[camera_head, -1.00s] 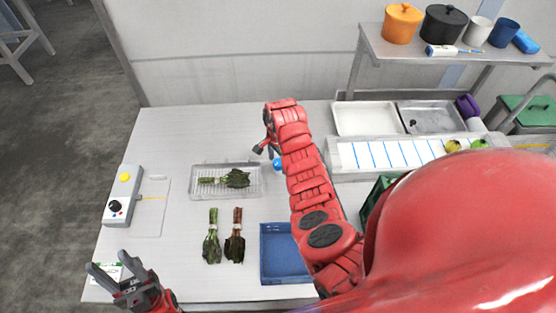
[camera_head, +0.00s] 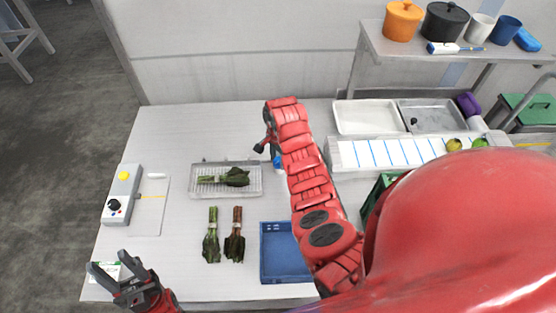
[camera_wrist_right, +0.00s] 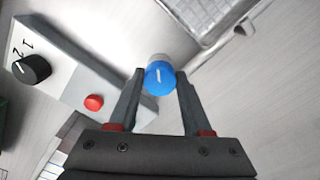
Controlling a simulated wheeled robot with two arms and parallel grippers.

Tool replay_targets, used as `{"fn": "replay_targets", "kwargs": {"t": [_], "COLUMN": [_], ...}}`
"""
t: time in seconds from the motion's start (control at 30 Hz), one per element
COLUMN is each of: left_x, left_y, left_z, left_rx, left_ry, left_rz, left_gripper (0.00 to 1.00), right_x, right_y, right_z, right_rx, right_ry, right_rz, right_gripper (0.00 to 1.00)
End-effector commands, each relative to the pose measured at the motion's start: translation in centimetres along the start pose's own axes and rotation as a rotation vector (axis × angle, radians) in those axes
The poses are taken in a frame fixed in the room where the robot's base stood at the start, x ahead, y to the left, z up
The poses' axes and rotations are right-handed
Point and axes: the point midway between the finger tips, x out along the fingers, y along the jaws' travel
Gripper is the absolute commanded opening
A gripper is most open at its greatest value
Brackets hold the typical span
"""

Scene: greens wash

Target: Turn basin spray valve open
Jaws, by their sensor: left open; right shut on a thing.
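The spray valve's blue knob (camera_wrist_right: 160,78) has a white line on its face and a pale stem behind it. In the wrist view it sits between the fingertips of my right gripper (camera_wrist_right: 160,90), which is shut on it. In the head view only a sliver of blue knob (camera_head: 277,163) shows beside my red right arm. The basin (camera_head: 194,191), a shallow metal tray with a wire rack, lies just left of it with a leafy green bunch (camera_head: 236,177) on it. My left gripper (camera_head: 118,266) is open and empty at the front left of the table.
In the wrist view a grey box (camera_wrist_right: 62,75) with a black dial and red button stands beside the knob. A blue crate (camera_head: 285,275) and two leafy bunches (camera_head: 222,235) lie in front of the basin. A control box (camera_head: 122,195) stands at the left.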

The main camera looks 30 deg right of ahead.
Motion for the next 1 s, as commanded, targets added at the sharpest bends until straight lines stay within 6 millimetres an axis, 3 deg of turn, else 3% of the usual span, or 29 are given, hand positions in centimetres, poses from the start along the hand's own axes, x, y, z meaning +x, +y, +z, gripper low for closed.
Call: {"fn": "replay_targets", "kwargs": {"t": [0.5,1.0], "left_x": [-4.4,-4.6], "left_y": [0.2,0.2], "left_z": [0.7,0.8], "left_rx": [0.0,0.0], "left_ry": [0.0,0.0], "left_rz": [0.0,0.0], "left_gripper": [0.5,0.5], "right_x": [0.2,-0.1], "right_y": [0.0,0.2], "right_z": [-0.1,-0.2], "right_rx": [-0.413,-0.888], "right_ry": [0.004,0.003], "right_rz": [-0.004,-0.001], "right_gripper": [0.0,0.0]}}
